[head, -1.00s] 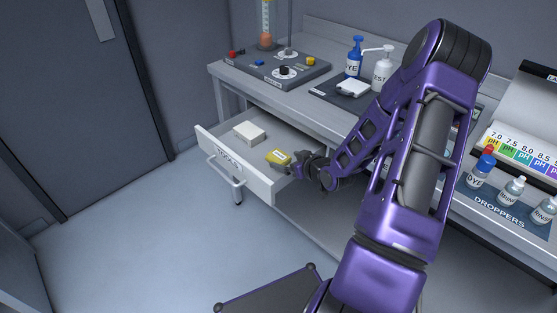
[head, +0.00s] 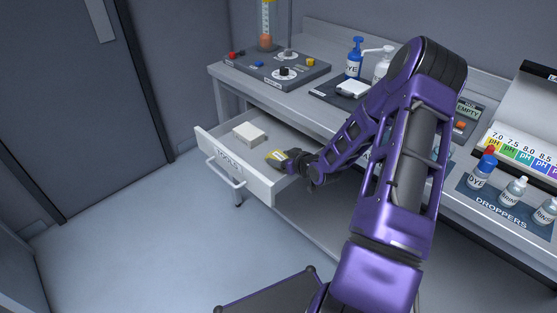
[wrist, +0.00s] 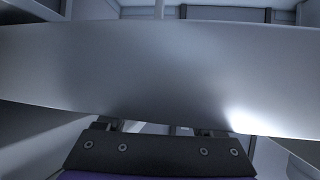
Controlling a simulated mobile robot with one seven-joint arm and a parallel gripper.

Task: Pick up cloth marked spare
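A yellow folded cloth or pad (head: 274,155) lies in the open drawer (head: 230,174), its right part hidden by my gripper. A white block-like folded piece (head: 249,133) lies further left in the drawer. I cannot read a "spare" mark on either. My gripper (head: 284,158) is down in the drawer, at the yellow piece. In the wrist view, the two finger bases stand apart, but a broad grey surface (wrist: 160,75) hides the fingertips and whatever is between them.
The drawer's front panel and handle (head: 225,174) stand out from under the bench (head: 300,93). On top are a knob panel (head: 280,70), pump bottles (head: 355,58), and a droppers mat (head: 505,208) with several bottles. The floor (head: 130,230) at left is clear.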

